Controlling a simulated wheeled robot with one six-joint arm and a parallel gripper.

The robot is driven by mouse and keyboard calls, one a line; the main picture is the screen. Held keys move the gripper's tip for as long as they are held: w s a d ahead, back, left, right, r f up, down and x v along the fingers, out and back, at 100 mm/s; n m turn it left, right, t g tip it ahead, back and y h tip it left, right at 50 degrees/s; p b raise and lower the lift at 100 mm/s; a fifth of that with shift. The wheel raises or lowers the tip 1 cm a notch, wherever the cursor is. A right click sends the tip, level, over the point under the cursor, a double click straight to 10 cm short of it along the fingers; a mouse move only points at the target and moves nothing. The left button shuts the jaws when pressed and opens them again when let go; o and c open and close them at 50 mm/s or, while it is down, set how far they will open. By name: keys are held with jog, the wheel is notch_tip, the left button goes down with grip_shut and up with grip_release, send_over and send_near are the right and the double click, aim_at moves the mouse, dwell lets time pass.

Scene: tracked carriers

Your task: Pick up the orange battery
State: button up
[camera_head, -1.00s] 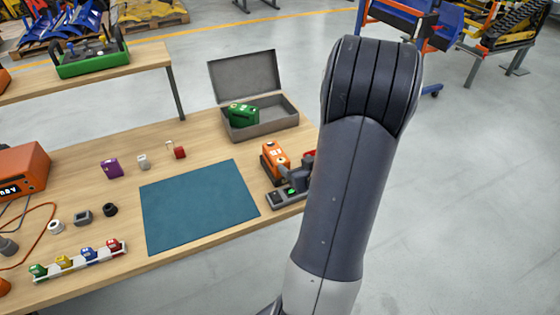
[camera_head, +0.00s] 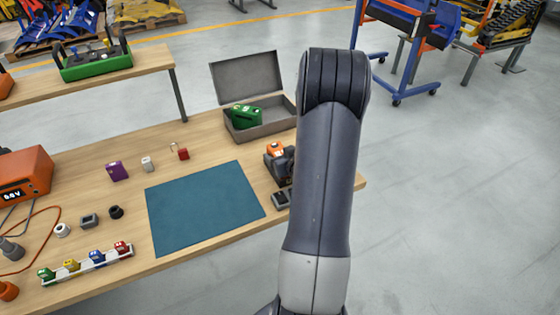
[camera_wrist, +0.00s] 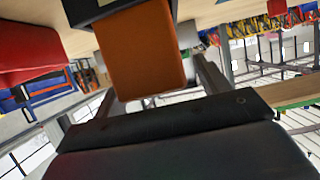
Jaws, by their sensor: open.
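The orange battery (camera_head: 275,149) stands at the right end of the workbench, partly covered by dark parts beside my arm. In the wrist view, the orange battery (camera_wrist: 145,50) looms large just ahead of the palm, with its top end in a dark holder. My gripper (camera_wrist: 150,75) is open, with one finger showing just right of the battery. The other finger is hard to make out, and I cannot tell whether either touches the battery. In the head view, my arm hides most of the gripper.
A dark device (camera_head: 282,199) sits in front of the battery. An open grey case (camera_head: 272,130) with a green battery (camera_head: 246,116) stands behind it. A blue mat (camera_head: 205,208) lies to the left. A red object (camera_wrist: 30,50) is left in the wrist view.

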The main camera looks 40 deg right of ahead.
jog(key=shift+w+d+f, duration=0.1)
jog(key=shift+w+f, duration=0.05)
jog(key=shift+w, duration=0.3)
jog(key=shift+c, duration=0.5)
grip_shut()
dwell(0.3)
